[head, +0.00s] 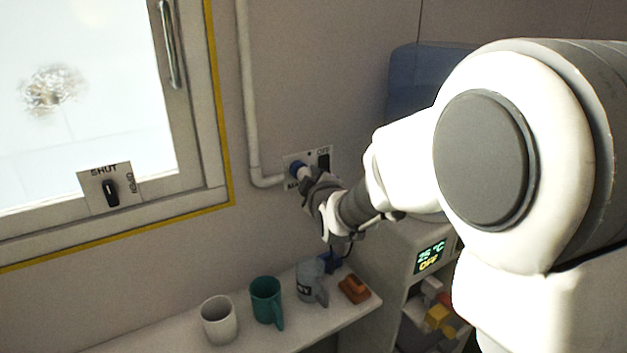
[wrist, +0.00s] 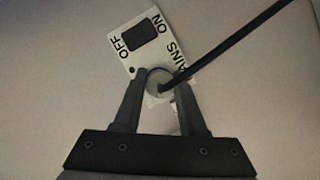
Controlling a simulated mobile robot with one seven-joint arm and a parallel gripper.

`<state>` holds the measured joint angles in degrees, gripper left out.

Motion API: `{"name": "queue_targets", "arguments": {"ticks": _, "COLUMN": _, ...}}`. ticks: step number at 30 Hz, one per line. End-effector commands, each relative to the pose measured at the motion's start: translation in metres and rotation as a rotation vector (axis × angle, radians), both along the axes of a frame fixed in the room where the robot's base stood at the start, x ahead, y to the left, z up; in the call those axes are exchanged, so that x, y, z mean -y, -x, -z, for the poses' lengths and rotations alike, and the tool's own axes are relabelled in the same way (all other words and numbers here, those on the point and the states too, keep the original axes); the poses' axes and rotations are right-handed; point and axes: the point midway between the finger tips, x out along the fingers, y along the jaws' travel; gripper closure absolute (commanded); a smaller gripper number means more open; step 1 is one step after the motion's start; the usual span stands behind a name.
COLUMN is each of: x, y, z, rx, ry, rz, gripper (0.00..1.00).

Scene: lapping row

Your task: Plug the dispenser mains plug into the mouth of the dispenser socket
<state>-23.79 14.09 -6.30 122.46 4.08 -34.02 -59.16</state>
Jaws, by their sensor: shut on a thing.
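My gripper (head: 306,180) is at the wall plate (head: 323,161) in the head view. In the wrist view its two fingers (wrist: 162,84) are shut on the pale, round-ended dispenser mains plug (wrist: 156,76). A black cable (wrist: 232,44) runs from the plug to the upper right. The plate (wrist: 120,62) reads OFF, ON and MAINS and carries a dark rocker switch (wrist: 144,38). A blue round part (head: 297,167) shows just beside the fingertips in the head view. The socket mouth is hidden by the plug and fingers. I cannot tell how far the plug is in.
The dispenser (head: 401,268) stands at right, its display (head: 430,257) reading 25 °C and OFF. A shelf below (head: 190,335) holds a white mug (head: 219,322), a green mug (head: 266,300), a grey mug (head: 309,282) and an orange-brown block (head: 354,289). A pipe (head: 250,100) runs left of the plate.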

Motion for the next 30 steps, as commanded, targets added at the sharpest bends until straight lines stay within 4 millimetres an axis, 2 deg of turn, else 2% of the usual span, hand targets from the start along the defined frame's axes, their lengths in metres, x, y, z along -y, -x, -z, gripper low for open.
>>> {"name": "queue_targets", "arguments": {"ticks": 10, "x": -0.0054, "y": -0.0073, "z": -0.0003, "rx": 0.000, "ry": 0.000, "rz": -0.001, "gripper": 1.00}}
{"name": "queue_targets", "arguments": {"ticks": 11, "x": -0.0055, "y": -0.0075, "z": -0.0004, "rx": 0.001, "ry": 0.000, "rz": 0.000, "gripper": 0.57}}
{"name": "queue_targets", "arguments": {"ticks": 15, "x": -0.0052, "y": -0.0073, "z": -0.0003, "rx": 0.000, "ry": 0.000, "rz": -0.001, "gripper": 0.32}}
{"name": "queue_targets", "arguments": {"ticks": 17, "x": -0.0052, "y": -0.0071, "z": -0.0002, "rx": 0.000, "ry": 0.000, "rz": -0.001, "gripper": 0.24}}
{"name": "queue_targets", "arguments": {"ticks": 26, "x": -0.0047, "y": -0.0062, "z": 0.0000, "rx": 0.000, "ry": 0.000, "rz": 0.000, "gripper": 0.24}}
{"name": "queue_targets", "arguments": {"ticks": 30, "x": -0.0025, "y": 0.0025, "z": -0.0023, "rx": 0.000, "ry": 0.000, "rz": 0.000, "gripper": 0.24}}
